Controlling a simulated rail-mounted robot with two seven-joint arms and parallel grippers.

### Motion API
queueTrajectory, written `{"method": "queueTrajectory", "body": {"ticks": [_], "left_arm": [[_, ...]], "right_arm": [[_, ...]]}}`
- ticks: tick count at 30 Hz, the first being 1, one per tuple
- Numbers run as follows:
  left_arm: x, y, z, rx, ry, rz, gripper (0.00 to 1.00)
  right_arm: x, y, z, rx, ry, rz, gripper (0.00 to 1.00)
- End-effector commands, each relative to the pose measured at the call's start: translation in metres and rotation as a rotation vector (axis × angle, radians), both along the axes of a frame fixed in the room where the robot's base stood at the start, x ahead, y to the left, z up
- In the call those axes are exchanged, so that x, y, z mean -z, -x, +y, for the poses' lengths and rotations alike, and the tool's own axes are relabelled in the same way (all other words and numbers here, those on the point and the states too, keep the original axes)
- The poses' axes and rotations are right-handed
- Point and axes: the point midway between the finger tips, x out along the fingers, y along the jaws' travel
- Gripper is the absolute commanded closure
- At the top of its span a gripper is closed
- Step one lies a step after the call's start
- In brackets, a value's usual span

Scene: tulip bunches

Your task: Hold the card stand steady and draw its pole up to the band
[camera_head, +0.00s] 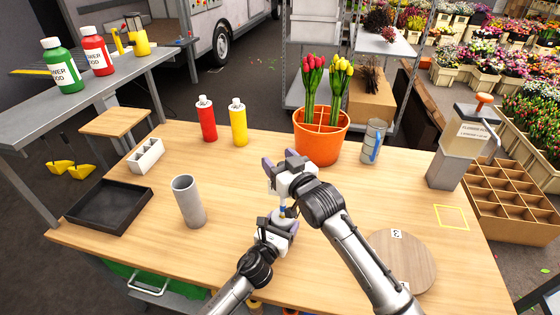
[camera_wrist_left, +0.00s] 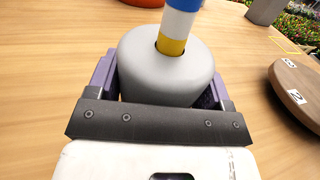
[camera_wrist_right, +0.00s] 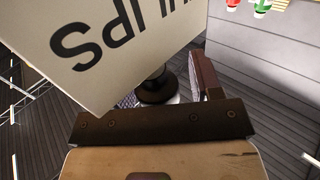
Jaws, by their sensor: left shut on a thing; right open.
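The card stand has a rounded pale grey base (camera_wrist_left: 150,70) and a pole (camera_wrist_left: 180,22). In the left wrist view the pole shows yellow at the socket, then white, then blue. My left gripper (camera_head: 280,224) is shut on the base, a finger on each side, on the table. My right gripper (camera_head: 280,172) is open above it, at the pole's upper end. In the right wrist view a white card (camera_wrist_right: 110,45) with upside-down black letters and a dark round collar (camera_wrist_right: 157,88) show between its fingers; the card hides much of the left finger.
A round wooden board (camera_head: 405,262) lies right of my arms. A grey cylinder (camera_head: 188,202) and black tray (camera_head: 110,208) stand left. An orange pot (camera_head: 320,145) with tulips, a can (camera_head: 373,142) and red and yellow bottles (camera_head: 238,124) stand behind. A yellow square outline (camera_head: 451,217) marks the right side.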

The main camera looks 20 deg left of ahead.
Motion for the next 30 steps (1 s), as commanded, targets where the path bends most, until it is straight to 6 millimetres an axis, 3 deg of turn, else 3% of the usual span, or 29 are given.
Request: {"method": "queueTrajectory", "body": {"ticks": [8, 21, 30], "left_arm": [[0.001, 0.000, 0.000, -0.001, 0.000, 0.002, 0.62], [0.001, 0.000, 0.000, -0.001, 0.000, 0.002, 0.62], [0.001, 0.000, 0.000, 0.000, 0.000, 0.002, 0.62]], "right_arm": [[0.001, 0.008, -0.011, -0.001, -0.001, 0.002, 0.41], [0.001, 0.049, -0.066, 0.000, 0.000, 0.000, 0.41], [0.000, 0.068, -0.091, 0.001, 0.000, 0.000, 0.41]]}}
